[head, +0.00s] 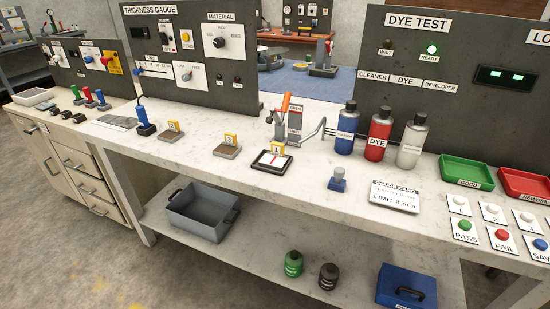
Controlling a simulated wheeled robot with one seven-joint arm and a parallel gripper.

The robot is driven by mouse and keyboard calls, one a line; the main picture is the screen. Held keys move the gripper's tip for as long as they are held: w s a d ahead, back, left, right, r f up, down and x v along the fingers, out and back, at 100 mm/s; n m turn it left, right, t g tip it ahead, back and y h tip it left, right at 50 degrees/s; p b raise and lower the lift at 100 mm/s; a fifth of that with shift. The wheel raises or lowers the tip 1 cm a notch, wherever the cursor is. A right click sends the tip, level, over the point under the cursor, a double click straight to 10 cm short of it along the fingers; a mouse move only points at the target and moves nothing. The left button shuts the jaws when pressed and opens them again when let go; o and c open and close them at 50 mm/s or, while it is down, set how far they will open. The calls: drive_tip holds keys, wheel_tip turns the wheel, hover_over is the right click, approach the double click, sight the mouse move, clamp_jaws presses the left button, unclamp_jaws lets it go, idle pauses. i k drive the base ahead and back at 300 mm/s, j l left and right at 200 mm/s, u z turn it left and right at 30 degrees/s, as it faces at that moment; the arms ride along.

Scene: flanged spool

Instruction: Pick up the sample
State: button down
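No thing here is plainly marked as the sample. Several flat grey blocks with yellow numbered tags are on the white workbench (330,215): a left block (168,138), a middle block (227,152), and a right tag (278,150) at a black-framed white pad (271,163) with a red line. A small grey-blue knob-like piece (338,182) stands upright near the front edge, left of the gauge card (394,196). I cannot tell which of these is the sample. My gripper is not in view.
A clamp with an orange handle (285,106) stands behind the pad. Blue (346,132), red (378,137) and white (411,143) bottles stand to its right. Green (473,171) and red (524,185) trays are farther right. A grey bin (202,211) sits on the lower shelf.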

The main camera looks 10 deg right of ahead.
sight(276, 160)
drive_tip(key=i+j+z, duration=0.1)
drive_tip(key=z, duration=0.25)
drive_tip(key=j+z, duration=0.85)
drive_tip(key=j, duration=2.6)
drive_tip(key=i, duration=0.05)
